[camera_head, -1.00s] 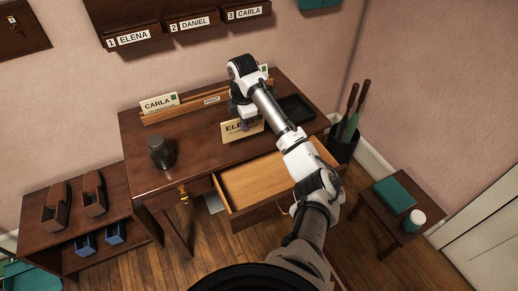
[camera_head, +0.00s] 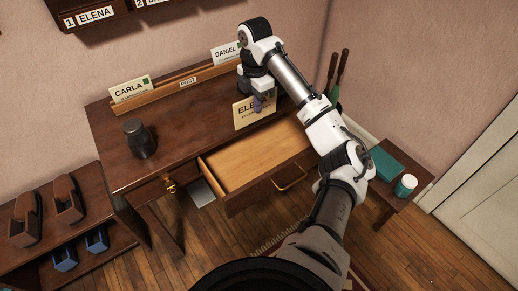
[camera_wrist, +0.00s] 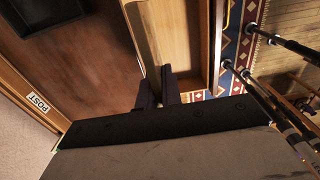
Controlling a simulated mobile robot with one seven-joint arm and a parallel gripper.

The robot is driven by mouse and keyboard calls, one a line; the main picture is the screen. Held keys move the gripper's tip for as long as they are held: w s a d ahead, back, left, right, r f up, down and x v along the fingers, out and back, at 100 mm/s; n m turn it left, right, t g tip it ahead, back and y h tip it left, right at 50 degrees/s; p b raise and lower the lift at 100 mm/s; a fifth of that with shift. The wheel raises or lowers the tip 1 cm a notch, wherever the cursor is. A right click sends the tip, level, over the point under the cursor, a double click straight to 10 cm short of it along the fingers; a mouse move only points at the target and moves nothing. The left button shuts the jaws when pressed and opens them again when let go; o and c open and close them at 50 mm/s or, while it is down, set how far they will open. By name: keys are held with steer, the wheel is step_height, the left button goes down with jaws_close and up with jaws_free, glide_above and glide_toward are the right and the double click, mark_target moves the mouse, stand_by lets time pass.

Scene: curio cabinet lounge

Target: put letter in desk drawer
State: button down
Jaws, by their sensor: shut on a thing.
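A cream letter marked ELENA (camera_head: 243,115) hangs upright from my gripper (camera_head: 262,103), which is shut on it. The letter is over the desk top near its front edge, just behind the open desk drawer (camera_head: 240,172). The drawer is pulled out and its visible wooden floor is bare; it also shows in the wrist view (camera_wrist: 184,30). In the wrist view my gripper (camera_wrist: 158,84) shows as dark fingers close together, with the letter seen nearly edge-on. Part of the letter's right side is hidden by my gripper.
Letters marked CARLA (camera_head: 130,90) and DANIEL (camera_head: 226,53) stand in the POST rack (camera_head: 170,92) at the desk's back. A dark jar (camera_head: 140,140) stands at the left. A black tray (camera_wrist: 45,12) lies on the desk. A small side table (camera_head: 405,166) stands to the right.

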step_height(320, 180, down, 20)
steer(key=b, duration=0.3)
steer(key=shift+r, duration=0.15)
steer(key=shift+f+b, duration=0.2)
steer(key=shift+b, duration=0.1)
steer(key=c, duration=1.6)
jaws_free()
steer(key=shift+o, duration=0.2)
steer(key=shift+r, duration=0.15)
step_height(320, 180, up, 12)
steer(key=p, duration=0.3)
